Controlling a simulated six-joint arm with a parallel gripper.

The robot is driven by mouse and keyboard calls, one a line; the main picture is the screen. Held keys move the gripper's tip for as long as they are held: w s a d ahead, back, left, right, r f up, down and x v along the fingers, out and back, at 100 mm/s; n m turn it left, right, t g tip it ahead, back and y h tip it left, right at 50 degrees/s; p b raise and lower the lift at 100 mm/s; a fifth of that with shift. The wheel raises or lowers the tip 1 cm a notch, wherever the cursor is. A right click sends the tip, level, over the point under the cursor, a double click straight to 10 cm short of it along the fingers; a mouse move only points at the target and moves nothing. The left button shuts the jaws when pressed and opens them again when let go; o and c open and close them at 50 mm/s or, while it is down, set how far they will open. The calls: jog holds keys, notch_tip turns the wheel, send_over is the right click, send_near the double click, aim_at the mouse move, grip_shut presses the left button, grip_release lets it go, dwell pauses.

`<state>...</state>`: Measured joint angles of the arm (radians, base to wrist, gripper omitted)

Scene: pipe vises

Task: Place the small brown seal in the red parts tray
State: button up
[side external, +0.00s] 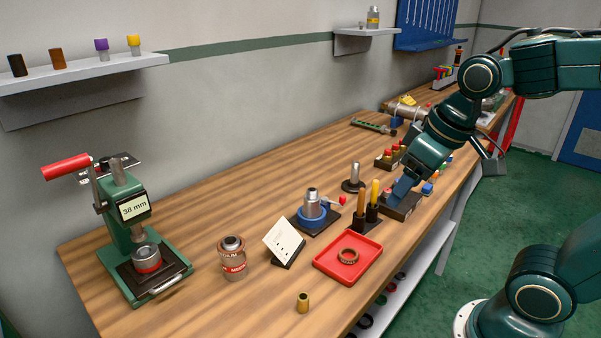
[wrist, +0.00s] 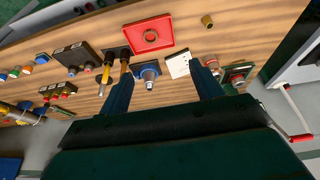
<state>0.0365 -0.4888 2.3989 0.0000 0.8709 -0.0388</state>
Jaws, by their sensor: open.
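My gripper (side external: 398,195) is in the right part of the side view, behind and to the right of the tray. In the wrist view its two fingers stand wide apart with nothing between the tips (wrist: 162,71). My gripper is apart from the ring and the tray.
A brass cylinder (side external: 303,303) stands in front of the tray. A white card (side external: 283,240), a blue-ringed fitting (side external: 312,212) and a holder with yellow and brown-handled tools (side external: 367,223) surround the tray's back. A green press (side external: 127,230) stands at left.

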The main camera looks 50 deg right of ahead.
jog(key=shift+t, duration=0.7)
jog(key=shift+s+a+r, duration=0.15)
jog(key=shift+s+r, duration=0.05)
jog(key=shift+s, duration=0.65)
jog(key=shift+s+a+r, duration=0.1)
jog(key=shift+s+r, duration=0.05)
jog(key=shift+s, duration=0.7)
jog(key=shift+s+a+r, duration=0.15)
jog(key=shift+s+r, duration=0.05)
jog(key=shift+s, duration=0.65)
